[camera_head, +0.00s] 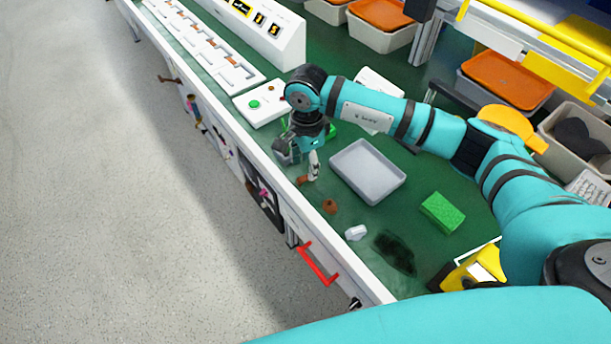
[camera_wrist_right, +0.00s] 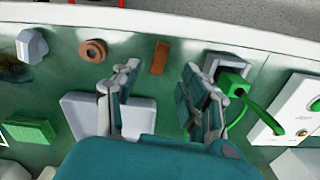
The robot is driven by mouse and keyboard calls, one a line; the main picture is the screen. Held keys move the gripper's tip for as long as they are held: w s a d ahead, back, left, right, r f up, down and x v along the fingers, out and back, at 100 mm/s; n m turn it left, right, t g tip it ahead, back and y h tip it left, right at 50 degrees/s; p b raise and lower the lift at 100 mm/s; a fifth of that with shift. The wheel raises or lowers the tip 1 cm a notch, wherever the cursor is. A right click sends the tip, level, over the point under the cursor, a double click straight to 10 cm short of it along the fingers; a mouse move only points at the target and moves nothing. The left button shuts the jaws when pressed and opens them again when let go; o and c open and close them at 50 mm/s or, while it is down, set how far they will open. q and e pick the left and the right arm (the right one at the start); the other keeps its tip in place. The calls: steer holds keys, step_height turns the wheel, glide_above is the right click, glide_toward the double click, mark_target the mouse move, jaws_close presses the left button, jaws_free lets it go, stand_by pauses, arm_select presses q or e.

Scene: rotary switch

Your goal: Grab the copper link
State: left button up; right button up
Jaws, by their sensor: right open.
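The copper link (camera_wrist_right: 160,57) is a small flat copper-brown bar lying on the green bench top. In the head view the copper link (camera_head: 301,180) lies near the bench's front edge, just beside my right fingertips. My right gripper (camera_head: 304,161) is open and empty, pointing down at the bench. In the wrist view its fingers (camera_wrist_right: 158,85) are spread wide, and the link lies beyond the tips, between their two lines. I see no contact with the link. My left gripper is not in view.
A copper ring (camera_wrist_right: 93,51) and a white block (camera_wrist_right: 32,42) lie along the front edge. A grey housing with a green plug (camera_wrist_right: 230,82) stands close to one finger. A grey tray (camera_head: 368,171) and green block (camera_head: 441,213) are nearby.

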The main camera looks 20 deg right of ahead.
mark_target(305, 177)
steer(key=f, duration=0.1)
steer(key=f+p, duration=0.1)
steer(key=f, duration=0.1)
steer(key=shift+s+a+f, duration=0.15)
steer(key=shift+a+f, duration=0.05)
steer(key=shift+f, duration=0.5)
jaws_close()
